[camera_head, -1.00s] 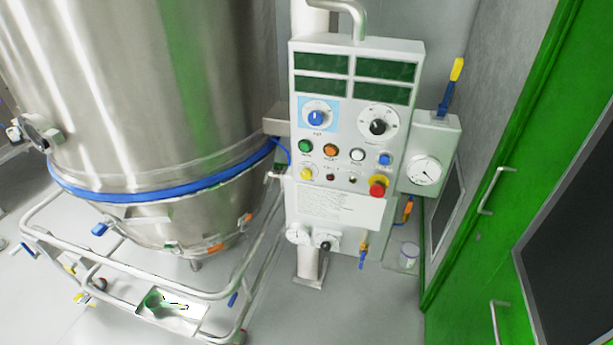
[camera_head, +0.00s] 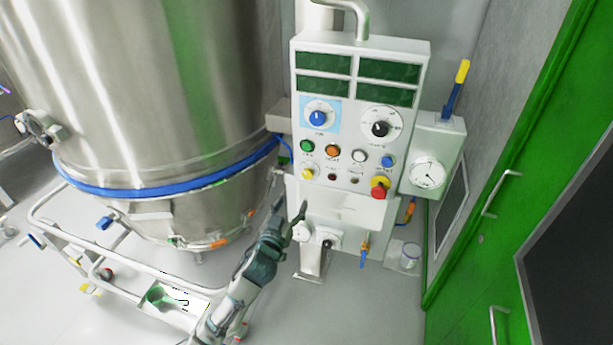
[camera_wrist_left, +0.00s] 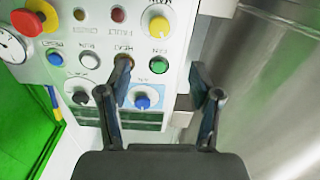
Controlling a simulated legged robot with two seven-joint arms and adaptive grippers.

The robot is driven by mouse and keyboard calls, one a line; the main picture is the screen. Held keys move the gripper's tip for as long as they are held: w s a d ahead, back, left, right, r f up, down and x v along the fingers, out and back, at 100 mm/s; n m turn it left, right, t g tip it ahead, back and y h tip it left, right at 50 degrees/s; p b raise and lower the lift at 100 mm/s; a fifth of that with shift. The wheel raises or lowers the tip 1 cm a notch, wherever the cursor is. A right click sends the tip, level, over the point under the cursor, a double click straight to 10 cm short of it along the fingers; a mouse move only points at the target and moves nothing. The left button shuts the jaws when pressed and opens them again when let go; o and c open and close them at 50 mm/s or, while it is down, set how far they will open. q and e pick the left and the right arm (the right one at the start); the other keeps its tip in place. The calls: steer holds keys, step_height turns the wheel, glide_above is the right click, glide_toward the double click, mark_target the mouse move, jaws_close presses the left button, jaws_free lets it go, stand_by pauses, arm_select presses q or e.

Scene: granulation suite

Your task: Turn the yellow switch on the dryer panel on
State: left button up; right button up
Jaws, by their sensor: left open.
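The dryer panel (camera_head: 350,205) is a white upright cabinet in the middle of the head view. The yellow switch (camera_head: 307,174) is a small round knob at its lower left, below the green button. In the left wrist view, which shows the panel upside down, the yellow switch (camera_wrist_left: 159,27) is near the top. Its setting is too small to tell. My left gripper (camera_head: 298,214) is in front of the panel's lower left part, below the switch in the picture. In the wrist view my left gripper (camera_wrist_left: 160,74) is open, with nothing between its fingers. My right gripper is not in view.
A red emergency button (camera_head: 379,184), a blue button (camera_head: 388,161) and two dials are on the same panel. A large steel vessel (camera_head: 150,90) stands close at the left, on a tubular frame. A green door (camera_head: 500,160) is at the right.

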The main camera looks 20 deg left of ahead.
mark_target(307, 175)
arm_select(q)
steer(key=w, duration=1.4)
steer(key=shift+d, duration=0.3)
steer(key=shift+f, duration=0.1)
steer(key=shift+s, duration=0.1)
steer(key=c, duration=1.1)
